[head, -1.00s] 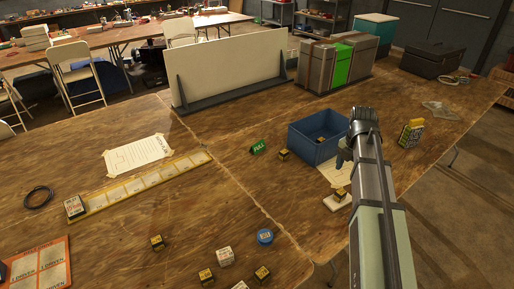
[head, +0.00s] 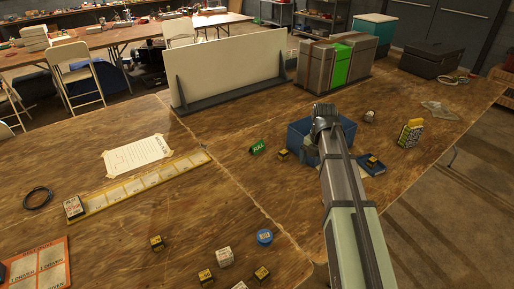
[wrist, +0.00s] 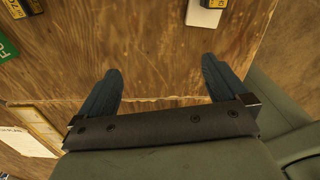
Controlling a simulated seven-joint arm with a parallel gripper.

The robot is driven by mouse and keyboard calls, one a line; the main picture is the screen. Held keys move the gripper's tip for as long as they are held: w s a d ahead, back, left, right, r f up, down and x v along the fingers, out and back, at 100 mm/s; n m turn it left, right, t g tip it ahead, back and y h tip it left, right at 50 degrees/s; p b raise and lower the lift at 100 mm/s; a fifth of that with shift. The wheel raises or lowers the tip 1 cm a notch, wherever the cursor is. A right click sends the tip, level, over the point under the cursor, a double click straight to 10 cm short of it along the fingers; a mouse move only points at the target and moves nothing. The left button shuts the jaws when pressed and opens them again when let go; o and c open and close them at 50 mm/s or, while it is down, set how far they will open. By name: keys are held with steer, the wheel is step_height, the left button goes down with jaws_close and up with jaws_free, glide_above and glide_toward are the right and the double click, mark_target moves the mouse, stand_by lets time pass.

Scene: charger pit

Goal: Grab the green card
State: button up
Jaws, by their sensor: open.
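The green card (head: 258,147), marked FULL, stands tilted on the wooden table left of the blue bin. Part of it also shows at the left edge of the wrist view (wrist: 6,46). My gripper (wrist: 160,66) is open, with its two dark fingers wide apart and nothing between them. In the head view my wrist is in front of the blue bin, to the right of the card and apart from it. The fingers are mostly hidden there.
The blue bin (head: 343,133) is partly covered by my arm. A small black-and-yellow block (head: 283,155) sits just right of the card. A blue booklet (head: 374,170) lies right of my arm. A white panel (head: 230,72) stands behind. Table left of the card is clear.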

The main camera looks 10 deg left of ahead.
steer(key=w+a+n, duration=0.1)
steer(key=w+a, duration=1.2)
steer(key=a, duration=0.4)
steer(key=m, duration=0.9)
glide_above(256, 144)
steer(key=w+m, duration=0.2)
steer(key=m, duration=0.8)
steer(key=f, duration=0.8)
steer(key=shift+s+d+f, duration=0.1)
steer(key=shift+s, duration=0.15)
steer(key=shift+s+f, duration=0.2)
steer(key=shift+f, duration=2.4)
steer(key=c, duration=0.8)
